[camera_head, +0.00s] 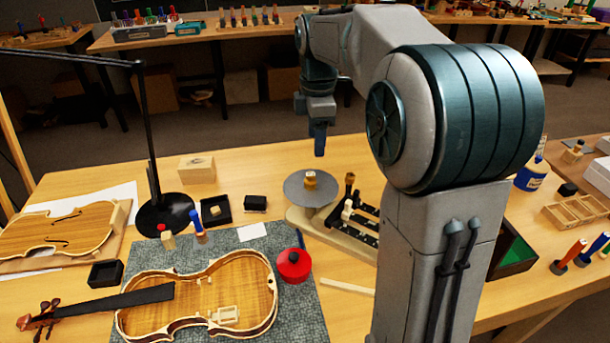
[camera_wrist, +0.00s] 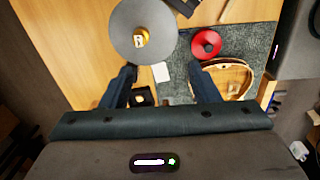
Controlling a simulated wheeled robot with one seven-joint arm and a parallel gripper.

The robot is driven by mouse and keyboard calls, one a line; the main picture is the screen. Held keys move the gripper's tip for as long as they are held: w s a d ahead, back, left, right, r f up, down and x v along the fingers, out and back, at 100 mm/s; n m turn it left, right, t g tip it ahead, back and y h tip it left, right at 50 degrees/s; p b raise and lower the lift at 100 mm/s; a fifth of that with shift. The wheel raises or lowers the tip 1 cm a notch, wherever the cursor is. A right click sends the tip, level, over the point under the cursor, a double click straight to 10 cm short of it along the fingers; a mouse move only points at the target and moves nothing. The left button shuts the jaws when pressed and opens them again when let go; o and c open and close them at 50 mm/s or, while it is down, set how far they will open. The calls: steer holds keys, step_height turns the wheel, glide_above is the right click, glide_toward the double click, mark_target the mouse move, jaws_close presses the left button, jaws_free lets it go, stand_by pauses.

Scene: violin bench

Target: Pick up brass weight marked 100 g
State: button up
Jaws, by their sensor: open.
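A small brass weight (camera_head: 310,178) stands upright on a round grey plate (camera_head: 297,194) at the middle of the bench. In the wrist view the brass weight (camera_wrist: 141,38) sits near the middle of the plate (camera_wrist: 118,22), with a pale top whose marking is too small to read. My gripper (camera_head: 320,150) hangs above and just behind the plate, pointing down. In the wrist view my gripper (camera_wrist: 166,76) has its two dark fingers wide apart with nothing between them, and the weight lies beyond the fingertips, apart from them.
A red round pot (camera_head: 294,265) and an open violin body (camera_head: 205,303) lie on a grey mat (camera_head: 307,322) in front. A black lamp (camera_head: 163,212) stands left. Black blocks and a peg (camera_head: 349,185) crowd the plate's right side. A white card (camera_head: 252,231) lies before it.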

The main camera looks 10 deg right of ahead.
mark_target(310, 174)
steer(key=w+f+n, duration=0.1)
steer(key=f, duration=0.4)
steer(key=w+f+n, duration=0.1)
steer(key=w+f, duration=0.1)
steer(key=f, duration=0.3)
steer(key=w+f+n, duration=0.1)
steer(key=f, duration=0.4)
steer(key=shift+w+a+n, duration=0.1)
steer(key=shift+w+n, duration=0.2)
steer(key=shift+n, duration=0.1)
steer(key=shift+c, duration=0.2)
steer(key=c, duration=1.1)
steer(key=shift+c, duration=0.2)
